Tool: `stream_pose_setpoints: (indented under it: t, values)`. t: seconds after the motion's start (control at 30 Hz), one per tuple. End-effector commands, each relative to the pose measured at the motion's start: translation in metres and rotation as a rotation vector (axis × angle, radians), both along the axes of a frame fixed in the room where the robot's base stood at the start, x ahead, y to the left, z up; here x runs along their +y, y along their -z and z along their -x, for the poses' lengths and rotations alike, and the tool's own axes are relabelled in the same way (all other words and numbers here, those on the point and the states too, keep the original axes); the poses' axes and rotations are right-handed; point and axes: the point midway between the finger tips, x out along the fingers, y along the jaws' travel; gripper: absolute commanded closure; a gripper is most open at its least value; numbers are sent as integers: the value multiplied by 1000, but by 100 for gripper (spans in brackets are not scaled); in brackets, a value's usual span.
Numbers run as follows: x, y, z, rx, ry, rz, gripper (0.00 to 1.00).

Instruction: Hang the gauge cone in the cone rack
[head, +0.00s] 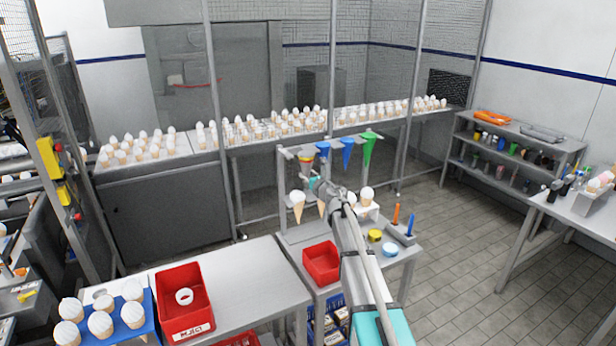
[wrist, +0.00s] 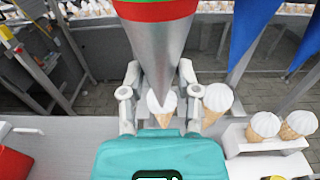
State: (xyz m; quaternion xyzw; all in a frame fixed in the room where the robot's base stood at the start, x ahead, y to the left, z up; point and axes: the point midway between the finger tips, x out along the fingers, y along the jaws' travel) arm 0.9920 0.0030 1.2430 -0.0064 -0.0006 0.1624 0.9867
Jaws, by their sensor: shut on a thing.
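My gripper (wrist: 160,100) is shut on the gauge cone (wrist: 158,45), a silver metal cone with a red and green band at its wide top. The cone points down between the fingers. In the head view the gauge cone (head: 306,160) is at the left end of the cone rack (head: 281,190), its top near the height of the hanging cones. Blue cones (head: 346,150) and a green cone (head: 369,147) hang in the rack to its right. I cannot tell whether the gauge cone touches the rack. My gripper (head: 313,182) is partly hidden by my arm.
White-topped ice cream cones (head: 297,203) stand below the rack, close to my gripper. A red bin (head: 321,262), a yellow tub (head: 375,235) and upright orange and blue tools (head: 410,223) are on the same bench. A grey table (head: 250,275) adjoins at the left, partly bare.

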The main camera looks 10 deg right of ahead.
Motion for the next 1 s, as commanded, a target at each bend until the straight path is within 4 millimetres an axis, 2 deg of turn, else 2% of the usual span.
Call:
stream_pose_setpoints:
  t: [0.37, 1.0]
  values:
    - [1, 0, -2, 0, 0, 0, 98]
    - [7, 0, -16, 0, -2, 0, 98]
